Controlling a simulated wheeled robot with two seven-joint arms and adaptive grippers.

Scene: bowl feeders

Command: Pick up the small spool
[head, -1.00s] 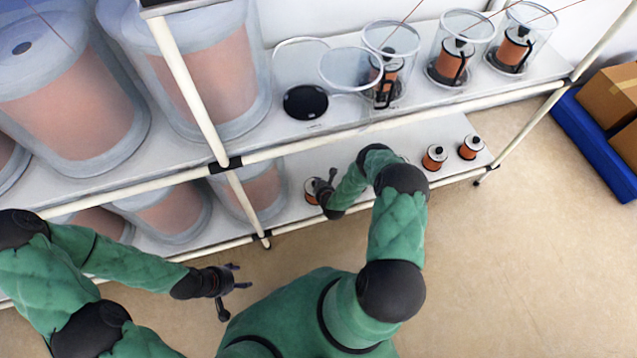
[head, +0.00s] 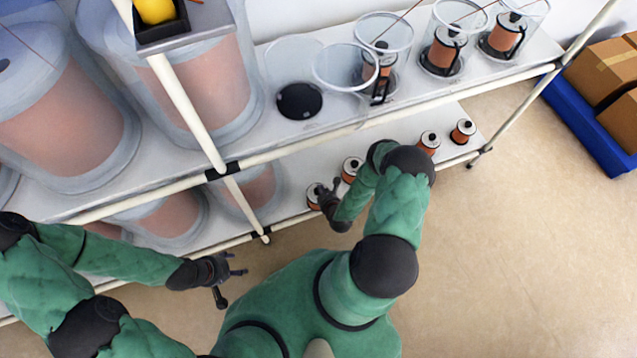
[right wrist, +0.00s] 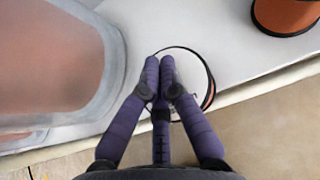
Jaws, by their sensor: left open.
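A small spool (head: 313,197) with a pale top and copper-coloured winding stands on the lower shelf, left of the other small spools. My right gripper (head: 325,193) is at its right side and partly covers it. In the right wrist view, the fingers of the right gripper (right wrist: 160,68) converge over the left part of the spool's pale top (right wrist: 194,92). The spool's centre is hidden behind the fingers, so a grasp cannot be confirmed. My left gripper (head: 232,272) is open and empty, in front of the shelf.
More small spools (head: 351,168) stand to the right on the lower shelf (head: 395,150). A white rack post (head: 245,207) and large clear containers (head: 250,188) are on the left. Spools in clear cylinders (head: 443,50) stand above. Boxes (head: 607,72) sit on a blue pallet at right.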

